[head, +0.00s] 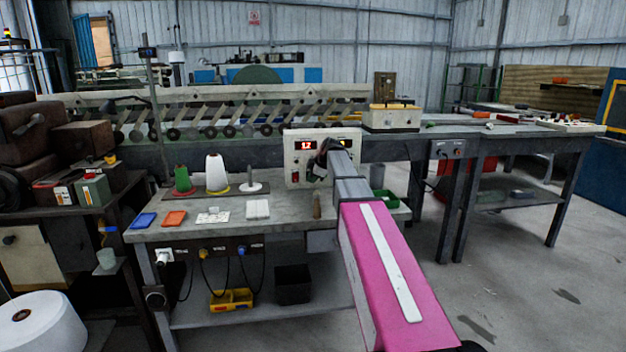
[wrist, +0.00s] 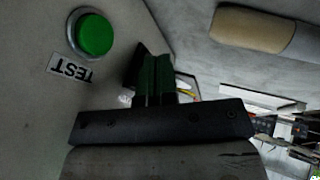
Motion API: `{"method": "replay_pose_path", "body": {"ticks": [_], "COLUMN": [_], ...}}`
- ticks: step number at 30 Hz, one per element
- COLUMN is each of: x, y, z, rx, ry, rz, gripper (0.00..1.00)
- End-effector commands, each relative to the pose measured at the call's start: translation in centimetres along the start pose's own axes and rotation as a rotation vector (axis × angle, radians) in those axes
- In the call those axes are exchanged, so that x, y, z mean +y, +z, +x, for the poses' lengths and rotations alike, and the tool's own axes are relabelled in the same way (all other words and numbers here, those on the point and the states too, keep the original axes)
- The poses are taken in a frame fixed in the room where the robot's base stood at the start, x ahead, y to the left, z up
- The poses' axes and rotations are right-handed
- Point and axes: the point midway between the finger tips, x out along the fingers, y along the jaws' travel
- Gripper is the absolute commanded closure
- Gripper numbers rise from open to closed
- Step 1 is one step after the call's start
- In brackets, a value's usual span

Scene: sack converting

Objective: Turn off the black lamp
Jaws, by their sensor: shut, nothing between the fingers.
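My gripper (head: 318,168) is in front of a pale control box (head: 293,158) with red lit number displays, on the back of the grey workbench (head: 270,229). In the wrist view my gripper (wrist: 153,75) has its dark fingers together and empty. They are close to the pale box face, just right of a round green button (wrist: 94,35) and a TEST label (wrist: 70,70). I cannot tell whether they touch the face. A dark, lamp-like arm (head: 122,99) is beside the upright pole at the left; I cannot tell for sure that it is the black lamp, or whether it is lit.
A green cone (head: 182,179), a white thread cone (head: 216,174), a blue tray (head: 144,220) and an orange tray (head: 174,218) are on the bench. A brown upright piece (head: 316,206) stands near my forearm. Open floor (head: 510,300) lies at the right.

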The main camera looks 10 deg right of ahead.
Motion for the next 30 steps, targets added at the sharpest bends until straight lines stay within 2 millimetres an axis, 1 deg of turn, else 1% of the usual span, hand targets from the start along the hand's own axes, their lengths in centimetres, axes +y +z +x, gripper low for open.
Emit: {"method": "replay_pose_path", "body": {"ticks": [5,9,17,30], "x": [0.0,0.5,0.5,1.2], "y": [0.0,0.1,0.1,-0.6], "z": [0.0,0.5,0.4,-0.9], "rx": [0.0,0.001,0.001,0.002], "ry": [0.0,0.005,0.005,0.01], "rz": [0.0,-0.002,-0.002,-0.001], "gripper": [1.0,1.0,1.0,1.0]}}
